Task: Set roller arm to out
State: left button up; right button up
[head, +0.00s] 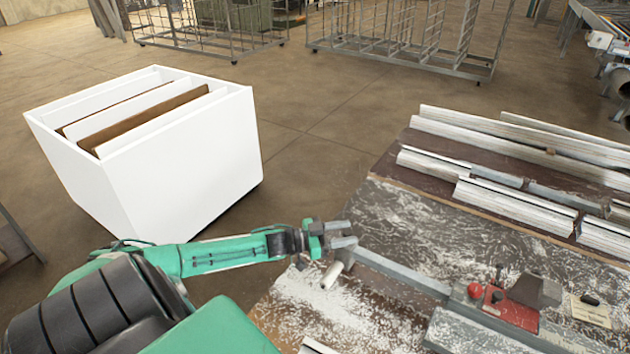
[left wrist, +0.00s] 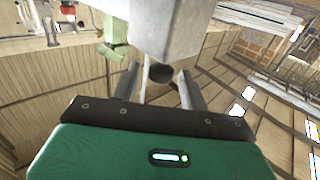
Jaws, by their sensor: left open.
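The grey roller arm (head: 400,272) runs over the bench from the red clamp unit towards the left edge. A pale roller (head: 332,274) is at its left end, below my gripper. My left gripper (head: 343,236) is open at that end of the arm, with nothing clearly held. In the left wrist view its two fingers (left wrist: 158,92) stand apart; a pale grey block (left wrist: 168,28) and a dark round end (left wrist: 160,73) show beyond and between them. I cannot tell whether the fingers touch the arm. My right gripper is not in view.
The red clamp unit (head: 503,307) with a small lever stands at the bench's front right. Metal profiles (head: 520,145) lie along the back of the bench (head: 425,225). A white bin (head: 165,195) with boards stands on the floor at left. Open floor lies between.

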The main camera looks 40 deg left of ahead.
pick_arm(q)
jog(key=b+v, duration=0.2)
jog(key=v, duration=1)
jog(key=shift+s+a, duration=0.2)
dwell(0.4)
